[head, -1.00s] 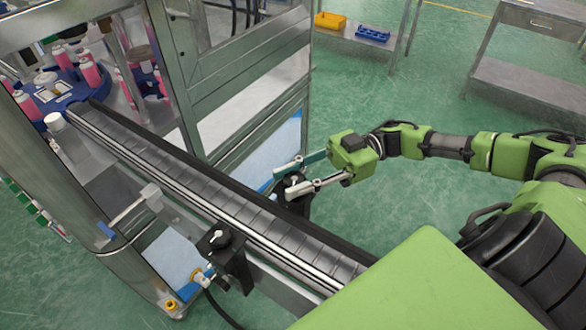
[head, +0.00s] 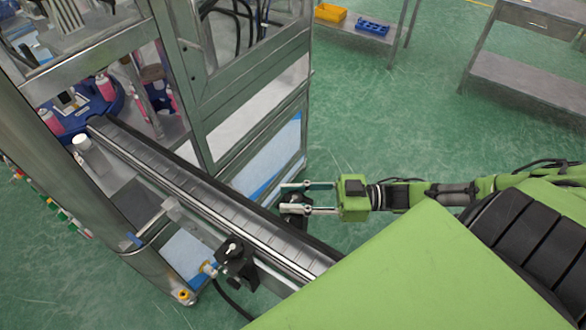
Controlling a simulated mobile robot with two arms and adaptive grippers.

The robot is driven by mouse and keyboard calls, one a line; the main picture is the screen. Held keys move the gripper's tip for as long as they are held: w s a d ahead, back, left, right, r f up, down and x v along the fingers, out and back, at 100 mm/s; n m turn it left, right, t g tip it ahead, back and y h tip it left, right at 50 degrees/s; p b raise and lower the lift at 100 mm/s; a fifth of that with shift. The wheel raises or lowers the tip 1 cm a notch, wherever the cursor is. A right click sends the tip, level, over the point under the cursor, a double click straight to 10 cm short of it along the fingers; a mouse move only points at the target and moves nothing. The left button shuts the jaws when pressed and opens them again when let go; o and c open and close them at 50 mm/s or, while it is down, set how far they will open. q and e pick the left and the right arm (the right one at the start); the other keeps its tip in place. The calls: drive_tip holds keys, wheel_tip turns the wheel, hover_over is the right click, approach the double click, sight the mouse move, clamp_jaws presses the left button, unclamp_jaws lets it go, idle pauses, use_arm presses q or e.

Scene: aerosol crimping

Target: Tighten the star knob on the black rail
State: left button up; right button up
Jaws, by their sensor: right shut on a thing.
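The black rail (head: 215,180) runs along the far side of the conveyor, sloping down to the right. My right gripper (head: 284,197) is at the rail's outer side, near its right end. Its two pale fingers are closed around the star knob (head: 294,198), which shows only as a small dark shape between them. The knob sits on a dark bracket beside the rail, partly hidden by the fingers. My left gripper is not in view.
The grey slatted conveyor (head: 205,205) leads to a machine with pink cans on a blue turntable (head: 100,108). A black bracket with a white-topped knob (head: 233,247) stands on the near side. A metal frame (head: 250,110) rises behind the rail.

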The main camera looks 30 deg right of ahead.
drive_tip(key=shift+r, duration=0.1)
drive_tip(key=o, duration=1.1)
drive_tip(key=v, duration=1.2)
